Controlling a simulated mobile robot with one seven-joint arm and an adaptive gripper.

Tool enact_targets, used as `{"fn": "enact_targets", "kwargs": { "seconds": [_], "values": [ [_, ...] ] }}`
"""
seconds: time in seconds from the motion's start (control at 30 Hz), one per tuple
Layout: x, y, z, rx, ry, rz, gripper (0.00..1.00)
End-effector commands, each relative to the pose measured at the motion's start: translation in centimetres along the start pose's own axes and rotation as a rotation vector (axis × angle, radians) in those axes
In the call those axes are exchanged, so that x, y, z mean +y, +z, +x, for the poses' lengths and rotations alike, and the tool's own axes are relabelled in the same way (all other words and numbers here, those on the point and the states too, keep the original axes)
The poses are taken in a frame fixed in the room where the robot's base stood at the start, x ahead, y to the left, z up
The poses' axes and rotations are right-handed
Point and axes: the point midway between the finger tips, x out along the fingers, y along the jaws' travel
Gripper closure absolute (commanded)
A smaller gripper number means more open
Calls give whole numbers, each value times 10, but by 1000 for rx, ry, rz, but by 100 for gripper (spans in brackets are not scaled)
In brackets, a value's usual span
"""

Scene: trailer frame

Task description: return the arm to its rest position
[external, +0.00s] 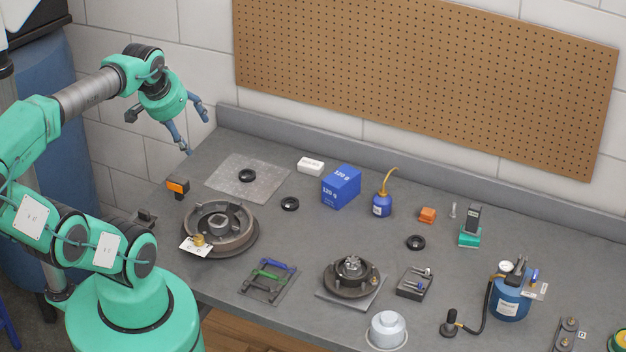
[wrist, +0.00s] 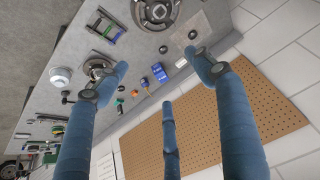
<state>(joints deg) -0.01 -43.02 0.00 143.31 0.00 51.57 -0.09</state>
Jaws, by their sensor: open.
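My gripper (external: 188,130) is raised at the back left of the workbench, in front of the white block wall. Its blue fingers are spread apart and nothing is between them. In the wrist view my gripper (wrist: 155,90) shows its open fingers pointing toward the bench, which lies some way off. My green arm (external: 85,95) reaches up from its base at the lower left and bends over toward the bench. No finger touches anything that I can see.
The grey workbench (external: 320,245) holds a brake drum (external: 220,228), a blue box (external: 341,186), a blue oil can (external: 382,205), a hub on a plate (external: 351,277) and a blue tank (external: 510,298). A pegboard (external: 425,75) hangs behind. The air around my gripper is clear.

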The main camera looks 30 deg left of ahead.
Motion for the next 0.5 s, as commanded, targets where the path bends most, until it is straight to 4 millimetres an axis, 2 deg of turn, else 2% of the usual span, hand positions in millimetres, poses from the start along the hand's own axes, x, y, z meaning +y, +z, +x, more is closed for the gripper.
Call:
{"fn": "enact_targets", "kwargs": {
  "seconds": [0.23, 0.5],
  "values": [
    [0, 1, 3, 0, 0, 1, 32],
    [0, 12, 24, 0, 0, 1, 32]
  ]
}}
